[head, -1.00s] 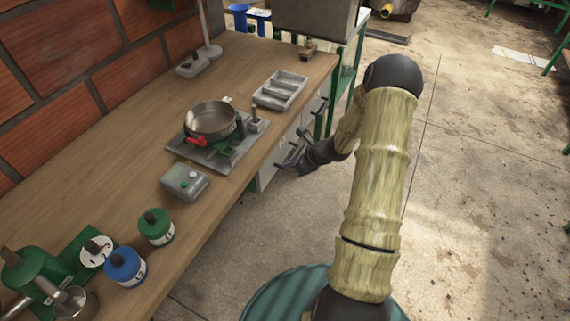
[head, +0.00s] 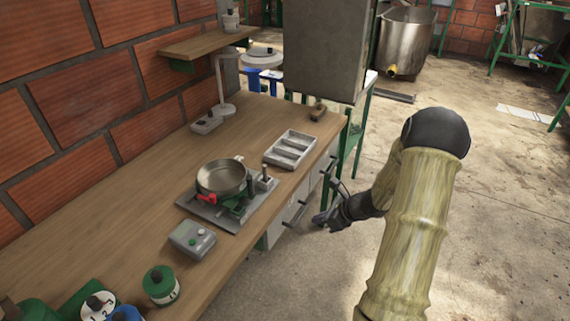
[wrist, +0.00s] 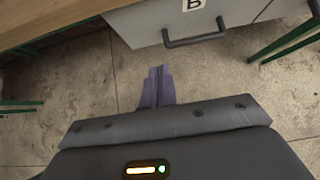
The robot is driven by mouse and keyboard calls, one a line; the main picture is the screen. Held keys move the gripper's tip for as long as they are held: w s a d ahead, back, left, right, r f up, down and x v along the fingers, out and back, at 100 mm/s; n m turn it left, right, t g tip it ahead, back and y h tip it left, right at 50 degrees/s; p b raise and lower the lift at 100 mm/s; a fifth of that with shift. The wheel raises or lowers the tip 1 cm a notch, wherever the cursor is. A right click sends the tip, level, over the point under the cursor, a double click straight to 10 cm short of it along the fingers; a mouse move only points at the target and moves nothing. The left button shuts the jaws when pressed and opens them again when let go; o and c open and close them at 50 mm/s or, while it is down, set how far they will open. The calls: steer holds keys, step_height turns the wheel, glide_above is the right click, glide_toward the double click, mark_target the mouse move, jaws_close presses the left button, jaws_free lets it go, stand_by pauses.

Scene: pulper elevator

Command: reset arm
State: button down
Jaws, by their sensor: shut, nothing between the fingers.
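My gripper (head: 322,220) is at the end of my bent arm in the head view, beside the front of the workbench (head: 120,190) and near its drawers. In the wrist view the purple fingers of my gripper (wrist: 157,88) are together with nothing between them, over the concrete floor. A drawer with a dark handle (wrist: 196,33) and a "B" label is just beyond the fingers in the wrist view. The gripper looks apart from it.
On the bench stand a metal pan (head: 222,177) on a burner, a grey control box (head: 192,240), a divided tray (head: 291,149) and a green canister (head: 161,286). A large steel pot (head: 405,42) stands at the back.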

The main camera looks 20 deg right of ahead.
steer(key=s+a+r+n+g+h, duration=0.25)
steer(key=s+a+r+n, duration=0.55)
steer(key=n, duration=0.6)
steer(key=s+a+r+n+g+h, duration=0.2)
steer(key=s+a+r+n+h, duration=0.25)
steer(key=s+a+n, duration=0.6)
steer(key=w+d+r+n+p, duration=0.1)
steer(key=d+r+n+p, duration=0.2)
steer(key=r+p, duration=1.1)
steer(key=shift+w+d+r+y, duration=0.4)
steer(key=shift+d+r, duration=0.05)
steer(key=shift+s+d+t, duration=0.15)
steer(key=shift+t, duration=0.1)
